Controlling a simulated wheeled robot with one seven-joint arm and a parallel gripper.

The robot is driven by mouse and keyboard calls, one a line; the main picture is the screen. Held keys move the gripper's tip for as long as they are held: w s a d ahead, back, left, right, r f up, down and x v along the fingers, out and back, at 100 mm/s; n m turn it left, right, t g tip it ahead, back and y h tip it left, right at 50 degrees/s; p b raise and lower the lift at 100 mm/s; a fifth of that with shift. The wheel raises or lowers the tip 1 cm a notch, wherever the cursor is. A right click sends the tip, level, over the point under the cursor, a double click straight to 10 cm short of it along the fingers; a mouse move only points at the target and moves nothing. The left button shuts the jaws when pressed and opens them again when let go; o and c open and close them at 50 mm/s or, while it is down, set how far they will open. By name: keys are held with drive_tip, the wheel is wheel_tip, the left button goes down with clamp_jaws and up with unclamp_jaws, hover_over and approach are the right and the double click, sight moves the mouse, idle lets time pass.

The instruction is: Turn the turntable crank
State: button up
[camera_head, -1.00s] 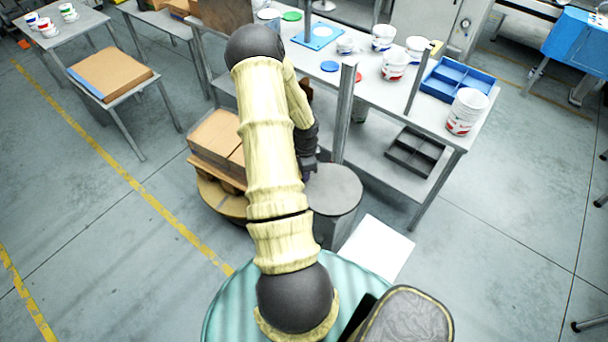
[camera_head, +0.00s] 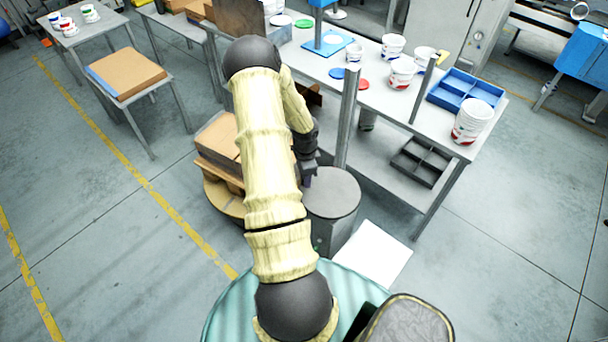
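A round wooden turntable (camera_head: 222,198) stands low on the floor behind my arm, with cardboard boxes (camera_head: 217,136) on a pallet on top of it. My arm hides its right part. No crank can be made out; it may be hidden behind my arm. My gripper (camera_head: 308,180) is dark and small, pointing down just left of a grey round-topped drum (camera_head: 333,192). Its fingers are too small and shaded to show whether they are open or shut, or whether they hold anything.
A long grey workbench (camera_head: 462,150) with white tubs (camera_head: 472,120), a blue divided tray (camera_head: 465,90) and a metal post (camera_head: 346,115) stands behind and right. A white sheet (camera_head: 374,252) lies beside the drum. A side table holds a flat carton (camera_head: 126,74).

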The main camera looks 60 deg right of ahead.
drive_tip(key=shift+w, duration=0.1)
drive_tip(key=shift+r, duration=0.35)
wheel_tip(320, 180, up, 17)
drive_tip(key=b, duration=0.3)
drive_tip(key=shift+f, duration=0.2)
drive_tip(key=shift+a, duration=0.1)
idle(0.3)
